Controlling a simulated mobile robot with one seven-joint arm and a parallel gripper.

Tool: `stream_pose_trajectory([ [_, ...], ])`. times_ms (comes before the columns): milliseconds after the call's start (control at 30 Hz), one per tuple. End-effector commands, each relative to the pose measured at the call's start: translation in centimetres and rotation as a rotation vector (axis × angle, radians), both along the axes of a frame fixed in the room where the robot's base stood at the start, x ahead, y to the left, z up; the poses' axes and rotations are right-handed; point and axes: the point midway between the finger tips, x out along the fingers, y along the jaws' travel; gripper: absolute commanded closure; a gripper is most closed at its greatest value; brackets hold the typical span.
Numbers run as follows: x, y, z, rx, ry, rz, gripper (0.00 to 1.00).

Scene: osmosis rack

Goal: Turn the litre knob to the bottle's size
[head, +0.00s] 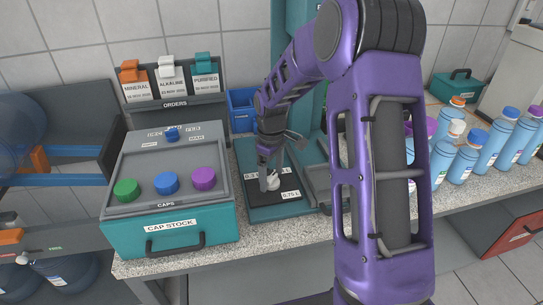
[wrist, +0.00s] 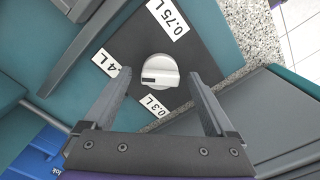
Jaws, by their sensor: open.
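The litre knob (wrist: 160,72) is round and pale grey, with a dark mark on its left side in the wrist view. It sits on a black plate (wrist: 130,42) with white labels: 0.75 L (wrist: 168,18), 0.3 L (wrist: 153,105) and one ending in .4 L (wrist: 107,64), partly cut by a finger. The mark points left, roughly between the .4 L and 0.3 L labels. My gripper (wrist: 160,78) is open, one finger either side of the knob, with visible gaps. In the head view the knob (head: 272,182) is partly behind my gripper (head: 269,174). Several blue bottles (head: 492,146) stand at right; their sizes are unreadable.
A teal cap stock box (head: 205,232) with green, blue and purple caps stands left of the knob's base. Order cards (head: 168,86) hang behind it. A blue bin (head: 241,108) stands behind. My arm hides part of the counter at right.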

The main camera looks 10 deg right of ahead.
Motion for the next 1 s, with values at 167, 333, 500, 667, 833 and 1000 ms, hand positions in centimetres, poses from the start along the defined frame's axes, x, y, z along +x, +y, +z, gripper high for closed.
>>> stream_pose_trajectory([
  [167, 0.1, 0.0, 3.3, -0.001, -0.005, -0.001, 0.1],
  [333, 0.1, 0.0, 7.6, -0.001, -0.006, 0.0, 0.1],
  [500, 0.1, 0.0, 11.6, 0.001, -0.005, -0.001, 0.1],
  [667, 0.0, 0.0, 14.7, 0.001, -0.004, 0.0, 0.1],
  [833, 0.1, 0.0, 16.5, 0.001, -0.004, 0.0, 0.1],
  [1000, 0.0, 0.0, 16.9, 0.0, 0.0, 0.0, 0.1],
])
